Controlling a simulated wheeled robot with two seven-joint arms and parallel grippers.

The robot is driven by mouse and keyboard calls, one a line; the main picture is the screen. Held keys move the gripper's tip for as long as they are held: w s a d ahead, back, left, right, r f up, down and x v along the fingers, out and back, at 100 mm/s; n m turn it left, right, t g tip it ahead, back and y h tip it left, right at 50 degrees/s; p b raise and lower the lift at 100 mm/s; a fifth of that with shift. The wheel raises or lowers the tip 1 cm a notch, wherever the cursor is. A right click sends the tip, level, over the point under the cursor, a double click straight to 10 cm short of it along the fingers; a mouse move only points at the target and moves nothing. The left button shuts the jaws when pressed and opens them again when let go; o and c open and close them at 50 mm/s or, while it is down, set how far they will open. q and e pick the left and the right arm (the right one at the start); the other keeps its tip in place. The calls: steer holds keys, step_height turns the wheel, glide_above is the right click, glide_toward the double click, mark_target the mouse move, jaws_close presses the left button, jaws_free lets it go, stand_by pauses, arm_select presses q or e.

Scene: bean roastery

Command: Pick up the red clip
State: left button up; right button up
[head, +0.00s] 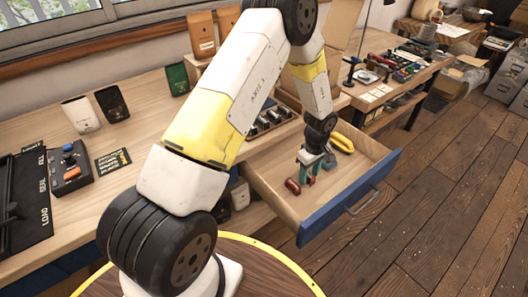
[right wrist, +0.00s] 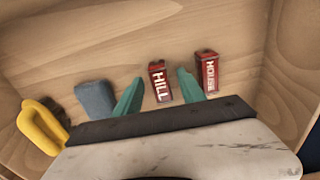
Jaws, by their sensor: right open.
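Two red clip-like pieces lie in the open wooden drawer (head: 352,184). In the right wrist view one red piece marked HILL (right wrist: 160,82) lies between the teal fingers of my right gripper (right wrist: 159,75), with gaps on both sides. The other red piece, marked HOUSE (right wrist: 207,72), lies to the right, outside the fingers. In the head view my right gripper (head: 309,168) reaches down into the drawer, open and empty, and a red piece (head: 293,186) shows beside it. The arm hides part of the drawer. My left gripper is out of view.
A yellow piece (right wrist: 42,125) and a blue-grey piece (right wrist: 95,99) lie left of the fingers in the wrist view. The drawer walls stand close around.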

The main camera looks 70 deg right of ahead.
jaws_close()
steer(key=shift+r, duration=0.1)
